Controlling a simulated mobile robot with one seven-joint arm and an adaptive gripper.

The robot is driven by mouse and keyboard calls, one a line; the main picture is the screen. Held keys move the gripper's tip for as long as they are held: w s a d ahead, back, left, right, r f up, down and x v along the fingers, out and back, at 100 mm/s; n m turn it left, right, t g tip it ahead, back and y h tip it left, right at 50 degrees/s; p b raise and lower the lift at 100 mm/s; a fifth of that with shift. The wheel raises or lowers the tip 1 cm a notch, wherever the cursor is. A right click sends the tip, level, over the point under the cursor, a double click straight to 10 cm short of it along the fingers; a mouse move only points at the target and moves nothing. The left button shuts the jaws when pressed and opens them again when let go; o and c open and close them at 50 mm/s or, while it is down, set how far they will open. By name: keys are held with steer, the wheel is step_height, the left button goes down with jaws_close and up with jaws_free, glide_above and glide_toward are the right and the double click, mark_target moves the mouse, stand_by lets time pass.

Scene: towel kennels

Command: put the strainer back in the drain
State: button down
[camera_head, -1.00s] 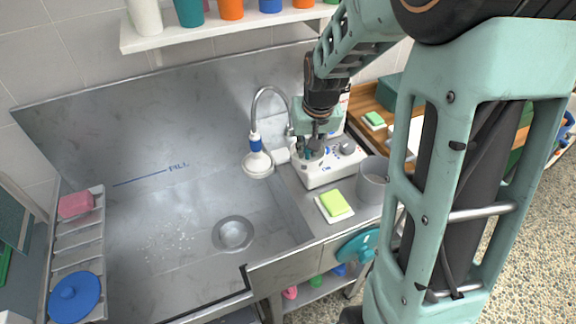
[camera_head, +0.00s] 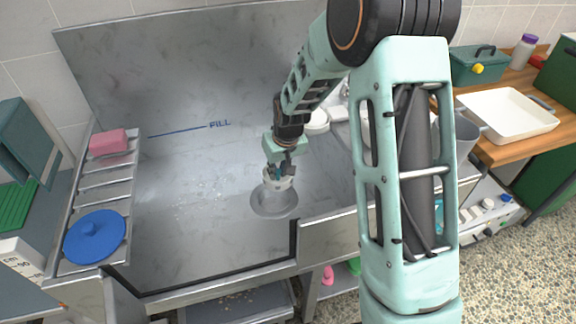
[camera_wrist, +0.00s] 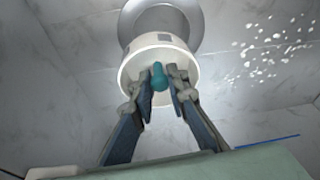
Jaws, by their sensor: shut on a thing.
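The strainer is a pale round cup with a teal knob (camera_wrist: 158,84). My gripper (camera_wrist: 160,90) is shut on the knob, with a finger on each side of it. In the head view the strainer (camera_head: 280,184) hangs under my gripper (camera_head: 279,171), over the far part of the drain. The drain (camera_head: 272,206) is a round grey metal recess in the sink floor. Its ring also shows beyond the strainer in the wrist view (camera_wrist: 199,20). The strainer hides part of the drain, and I cannot tell whether its bottom touches it.
The steel sink floor (camera_head: 185,225) around the drain is mostly clear, with pale specks. A slatted rack on the left holds a pink sponge (camera_head: 109,142) and a blue lid (camera_head: 95,237). The sink's front edge is close to the drain. A white tray (camera_head: 507,113) lies at right.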

steer(key=shift+a+f+b, duration=0.3)
steer(key=shift+a+f, duration=0.5)
steer(key=shift+f, duration=0.3)
steer(key=shift+f+b, duration=3.6)
steer(key=shift+f, duration=1.7)
steer(key=shift+f+b, duration=0.4)
steer(key=shift+b, duration=0.1)
steer(key=c, duration=1.8)
jaws_free()
steer(key=v, duration=1.2)
steer(key=shift+d, duration=0.15)
